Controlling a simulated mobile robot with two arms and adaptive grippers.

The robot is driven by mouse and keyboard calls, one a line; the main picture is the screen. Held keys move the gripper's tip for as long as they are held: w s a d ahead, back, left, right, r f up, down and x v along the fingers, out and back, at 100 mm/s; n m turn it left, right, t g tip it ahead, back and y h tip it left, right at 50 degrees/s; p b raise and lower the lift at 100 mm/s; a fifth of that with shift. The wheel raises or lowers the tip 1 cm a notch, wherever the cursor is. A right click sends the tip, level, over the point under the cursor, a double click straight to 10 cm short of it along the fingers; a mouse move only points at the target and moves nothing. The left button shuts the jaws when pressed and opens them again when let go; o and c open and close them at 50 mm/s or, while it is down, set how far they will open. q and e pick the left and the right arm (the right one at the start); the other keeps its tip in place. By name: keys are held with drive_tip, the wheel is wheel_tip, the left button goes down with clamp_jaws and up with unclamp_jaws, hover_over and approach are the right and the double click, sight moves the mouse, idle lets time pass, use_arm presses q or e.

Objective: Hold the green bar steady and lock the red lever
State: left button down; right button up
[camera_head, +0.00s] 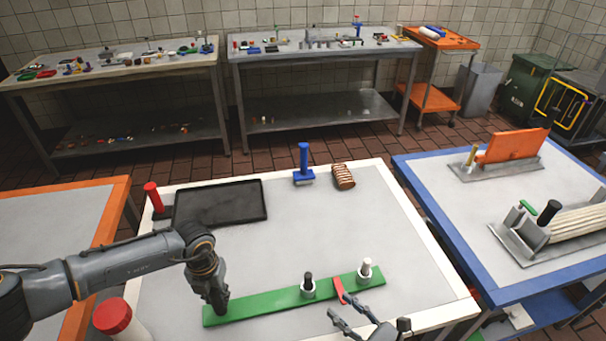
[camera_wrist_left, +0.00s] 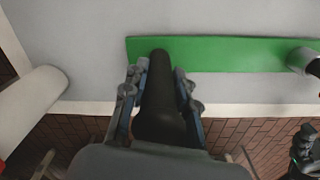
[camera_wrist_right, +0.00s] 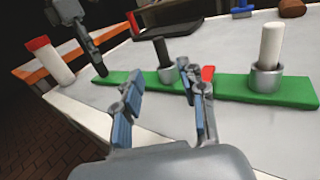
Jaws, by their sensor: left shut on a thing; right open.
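The long green bar (camera_head: 260,306) lies along the near part of the white-edged table. My left gripper (camera_head: 216,303) is shut on a black upright handle at the bar's left end; the handle (camera_wrist_left: 158,85) shows between its fingers in the left wrist view. The red lever (camera_head: 339,289) sits on the bar between a black-topped post (camera_head: 308,283) and a white-topped post (camera_head: 365,269). My right gripper (camera_head: 341,309) is open and empty, just in front of the lever. In the right wrist view the lever (camera_wrist_right: 208,73) is partly hidden behind a finger.
A black tray (camera_head: 222,219), a blue-handled tool (camera_head: 303,168) and a brown striped cream piece (camera_head: 343,177) lie farther back. A red-capped white cylinder (camera_head: 114,318) stands at the near left. A red-handled item (camera_head: 153,198) stands beside the tray. The table's middle is clear.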

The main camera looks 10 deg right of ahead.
drive_tip(key=a+r+n+g+y, duration=0.3)
drive_tip(key=a+r+n+g, duration=0.3)
drive_tip(key=a+n+g, duration=0.4)
drive_tip(key=a+r+n+g+y, duration=0.3)
drive_tip(key=a+r+n+g, duration=0.3)
drive_tip(key=n, duration=0.6)
drive_tip(key=n+h, duration=0.8)
drive_tip(key=h, duration=0.8)
hover_over(340, 292)
drive_tip(key=s, duration=0.1)
wheel_tip(340, 292, down, 3)
drive_tip(key=shift+t, duration=0.4)
drive_tip(key=f, duration=1.1)
drive_tip(key=shift+s+d+f, duration=0.1)
drive_tip(key=shift+s+d, duration=0.1)
